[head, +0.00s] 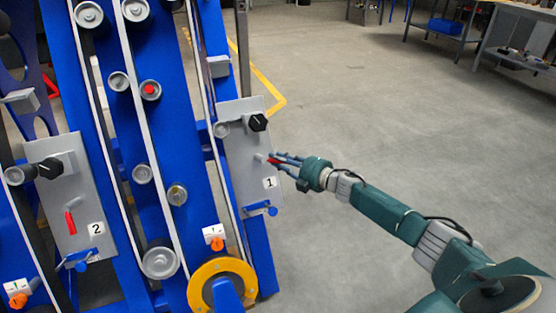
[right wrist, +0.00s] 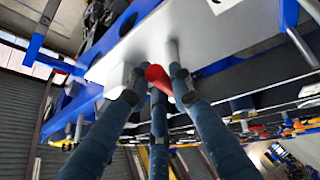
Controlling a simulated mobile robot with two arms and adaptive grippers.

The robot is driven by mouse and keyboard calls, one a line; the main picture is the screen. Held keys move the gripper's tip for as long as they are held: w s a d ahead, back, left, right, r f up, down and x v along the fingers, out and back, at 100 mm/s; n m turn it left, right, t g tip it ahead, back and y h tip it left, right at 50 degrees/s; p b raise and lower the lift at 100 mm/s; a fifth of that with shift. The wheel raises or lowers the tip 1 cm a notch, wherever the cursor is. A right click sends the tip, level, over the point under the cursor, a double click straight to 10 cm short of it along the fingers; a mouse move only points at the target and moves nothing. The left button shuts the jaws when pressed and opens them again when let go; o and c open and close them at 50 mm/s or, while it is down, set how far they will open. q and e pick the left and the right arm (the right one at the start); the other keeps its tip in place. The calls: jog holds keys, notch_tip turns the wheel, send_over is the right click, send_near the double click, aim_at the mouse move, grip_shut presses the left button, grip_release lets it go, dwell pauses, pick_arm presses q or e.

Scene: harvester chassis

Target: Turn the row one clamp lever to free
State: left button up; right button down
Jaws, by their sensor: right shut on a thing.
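The row one clamp lever (head: 271,161) is a small red handle on the grey plate marked 1 (head: 246,157), in the middle of the head view. My right gripper (head: 277,158) reaches it from the right, with its fingers closed around the lever. In the right wrist view the red lever (right wrist: 157,75) sits among the three fingertips of my right gripper (right wrist: 155,88). The fingers hide part of the lever, so its exact angle is hard to tell. My left gripper is not in view.
A black knob (head: 258,122) sits above the lever and a blue latch (head: 260,209) below it. A second grey plate marked 2 (head: 85,190) with its own red lever (head: 70,222) is at left. A yellow ring (head: 205,274) stands low.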

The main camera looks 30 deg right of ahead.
jog(key=shift+f, duration=0.25)
jog(key=c, duration=1.5)
grip_release()
jog(key=shift+r, duration=0.1)
jog(key=shift+s+d, duration=0.25)
jog(key=shift+s, duration=0.3)
jog(key=v, duration=1.1)
jog(key=shift+r, duration=0.1)
jog(key=shift+a, duration=0.1)
